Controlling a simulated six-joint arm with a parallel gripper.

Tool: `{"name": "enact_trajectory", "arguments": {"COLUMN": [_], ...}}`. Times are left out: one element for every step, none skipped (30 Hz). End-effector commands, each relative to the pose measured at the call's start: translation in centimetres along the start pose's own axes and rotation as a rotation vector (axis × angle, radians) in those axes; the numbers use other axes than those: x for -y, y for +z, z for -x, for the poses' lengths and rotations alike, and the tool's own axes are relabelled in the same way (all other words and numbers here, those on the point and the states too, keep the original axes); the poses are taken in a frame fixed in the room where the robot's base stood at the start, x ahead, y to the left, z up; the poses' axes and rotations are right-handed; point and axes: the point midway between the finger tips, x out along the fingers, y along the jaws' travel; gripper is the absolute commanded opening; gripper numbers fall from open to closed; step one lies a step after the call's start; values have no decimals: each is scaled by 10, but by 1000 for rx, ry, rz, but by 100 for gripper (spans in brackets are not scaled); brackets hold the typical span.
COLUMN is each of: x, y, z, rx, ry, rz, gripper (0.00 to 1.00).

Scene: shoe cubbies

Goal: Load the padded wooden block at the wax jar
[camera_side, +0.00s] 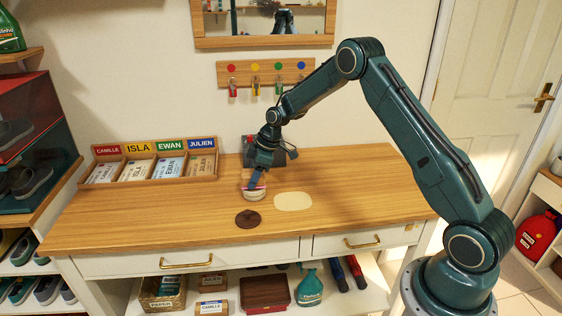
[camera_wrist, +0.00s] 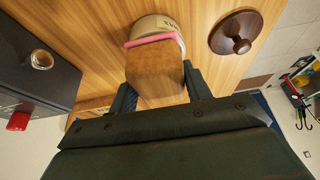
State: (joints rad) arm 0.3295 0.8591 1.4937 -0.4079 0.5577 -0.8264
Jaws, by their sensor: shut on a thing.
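My gripper (camera_side: 258,178) is shut on the wooden block (camera_wrist: 157,72), with a finger on each side of it in the wrist view. The block's pink pad (camera_wrist: 153,39) is at its far end, facing the wax jar. The wax jar (camera_side: 254,193) is a low cream pot on the bench, and it also shows in the wrist view (camera_wrist: 156,23). The pad is at the jar's mouth. I cannot tell whether it touches the wax, since the block hides the inside. The jar's dark brown knobbed lid (camera_side: 247,218) lies on the bench beside it, also in the wrist view (camera_wrist: 237,33).
A cream oval mat (camera_side: 293,201) lies to the jar's right. A dark box (camera_wrist: 34,62) with a red knob (camera_wrist: 18,121) stands behind the jar. A name-card tray (camera_side: 156,168) is at the back left. The bench's right side is clear.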

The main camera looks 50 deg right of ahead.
Motion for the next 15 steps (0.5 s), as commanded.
{"name": "enact_trajectory", "arguments": {"x": [0, 0, 0, 0, 0, 0, 0, 0, 0, 0, 0, 0, 0, 0, 0], "y": [0, 0, 0, 0, 1, 1, 1, 1, 1, 1, 1, 1, 2, 2, 2], "z": [0, -1, -1, -1, -2, -2, -2, -2, -3, -3, -3, -3, -4, -4, -4], "rx": [0, 0, 0, 0, 0, 0, 0, 0, 0, 0, 0, 0, 0, 0, 0], "ry": [0, 0, 0, 0, 0, 0, 0, 0, 0, 0, 0, 0, 0, 0, 0], "rz": [0, 0, 0, 0, 0, 0, 0, 0, 0, 0, 0, 0, 0, 0, 0], "gripper": [30, 30, 30, 30, 30, 30, 30, 30, 30, 30, 30, 30, 30, 30, 30]}}
